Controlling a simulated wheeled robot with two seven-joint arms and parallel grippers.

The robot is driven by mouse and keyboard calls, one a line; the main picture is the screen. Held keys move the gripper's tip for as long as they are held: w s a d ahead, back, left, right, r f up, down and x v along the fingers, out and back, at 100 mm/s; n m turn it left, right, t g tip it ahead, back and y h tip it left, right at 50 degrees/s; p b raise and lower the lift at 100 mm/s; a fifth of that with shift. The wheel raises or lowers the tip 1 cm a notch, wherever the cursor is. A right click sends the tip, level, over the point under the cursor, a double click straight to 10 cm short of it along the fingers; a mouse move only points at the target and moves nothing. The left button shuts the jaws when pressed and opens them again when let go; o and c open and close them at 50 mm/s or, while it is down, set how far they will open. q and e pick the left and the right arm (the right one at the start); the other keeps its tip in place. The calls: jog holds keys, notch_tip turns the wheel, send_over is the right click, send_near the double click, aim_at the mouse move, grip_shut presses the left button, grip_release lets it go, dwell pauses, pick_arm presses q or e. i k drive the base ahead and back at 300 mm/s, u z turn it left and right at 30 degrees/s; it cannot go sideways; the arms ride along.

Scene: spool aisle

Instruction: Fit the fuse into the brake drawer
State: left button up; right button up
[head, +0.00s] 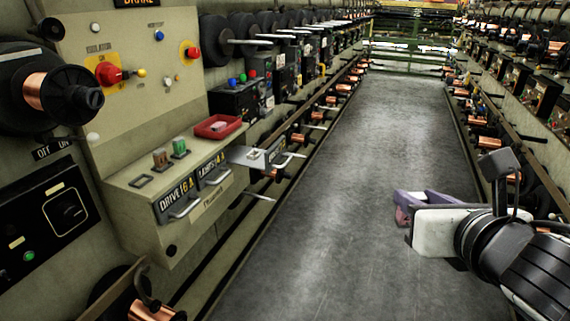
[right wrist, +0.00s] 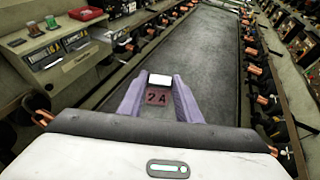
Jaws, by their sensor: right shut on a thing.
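My right gripper (head: 405,203) is at the right of the head view, over the aisle floor. Its purple fingers are shut on a fuse, which in the right wrist view (right wrist: 159,96) is dark red with a pale end and marked "2 A". In the head view only a small reddish part of the fuse (head: 402,215) shows. The brake drawer (head: 242,155) appears to be the one pulled out at the right end of the console, with a pale slotted top; its front label is too small to read. The fuse is well apart from it. My left gripper is out of view.
The console (head: 130,190) has shut drawers marked "DRIVE 6 A" (head: 176,203) and "LIGHTS 4 A" (head: 214,177). A brown fuse (head: 160,158), a green fuse (head: 180,148) and a red tray (head: 230,130) are on its top. Spool racks line both sides; the aisle floor (head: 380,120) is clear.

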aim_at(254, 157)
jog(key=z, duration=0.65)
jog(key=i, duration=1.3)
jog(key=u, duration=0.4)
jog(key=i, duration=1.05)
jog(key=u, duration=1)
jog(key=i, duration=0.2)
jog(key=u, duration=0.35)
